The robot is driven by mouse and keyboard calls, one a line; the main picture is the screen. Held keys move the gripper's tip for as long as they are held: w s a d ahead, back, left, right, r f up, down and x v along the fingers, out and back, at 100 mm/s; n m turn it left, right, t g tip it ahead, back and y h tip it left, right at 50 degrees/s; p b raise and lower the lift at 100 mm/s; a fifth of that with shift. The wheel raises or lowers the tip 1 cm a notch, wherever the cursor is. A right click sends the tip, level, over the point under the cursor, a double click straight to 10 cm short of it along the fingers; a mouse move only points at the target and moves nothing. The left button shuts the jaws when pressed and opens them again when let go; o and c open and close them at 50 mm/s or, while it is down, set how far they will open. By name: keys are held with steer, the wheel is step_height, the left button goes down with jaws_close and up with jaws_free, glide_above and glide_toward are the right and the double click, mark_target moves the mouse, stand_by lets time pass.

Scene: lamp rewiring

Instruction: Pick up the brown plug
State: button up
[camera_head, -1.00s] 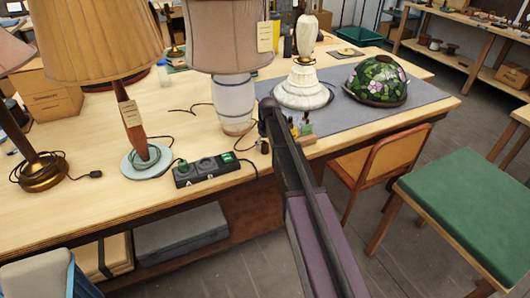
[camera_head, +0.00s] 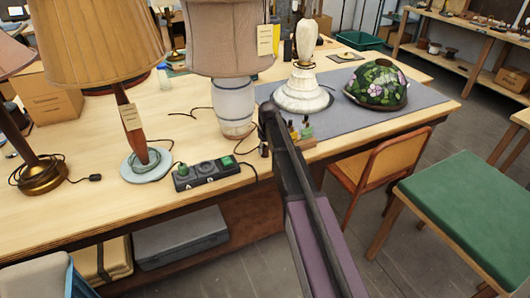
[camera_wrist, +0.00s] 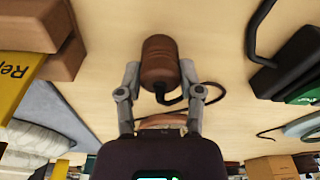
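The brown plug (camera_wrist: 160,60) is a ribbed, rounded body in the wrist view, with a dark cord curving from its near end. My gripper (camera_wrist: 159,75) has one finger along each side of it. Both fingertips appear to touch the plug, so I see the gripper shut on it. Bare tabletop shows behind the plug; I cannot tell whether it is lifted. In the head view my arm comes in from the lower right, and its end is by the front edge of the workbench (camera_head: 110,215), largely hiding the plug.
A dark power strip (camera_head: 207,173) with a green plug and a green switch lies left of my gripper; it also shows in the wrist view (camera_wrist: 292,70). A white ceramic lamp (camera_head: 234,105) stands behind. A wooden-base lamp (camera_head: 131,125) stands left. A grey mat (camera_head: 405,97) lies right.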

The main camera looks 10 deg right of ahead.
mark_target(265, 147)
steer(key=shift+r, duration=0.1)
stand_by(0.4)
step_height(265, 147, up, 3)
steer(key=p, duration=0.3)
steer(key=shift+r, duration=0.15)
steer(key=shift+s+r+p, duration=0.25)
steer(key=shift+p, duration=0.25)
steer(key=s, duration=1)
steer(key=s+r+p, duration=0.1)
steer(key=s, duration=0.4)
steer(key=shift+s+a, duration=0.1)
steer(key=shift+s, duration=0.15)
steer(key=shift+a, duration=0.1)
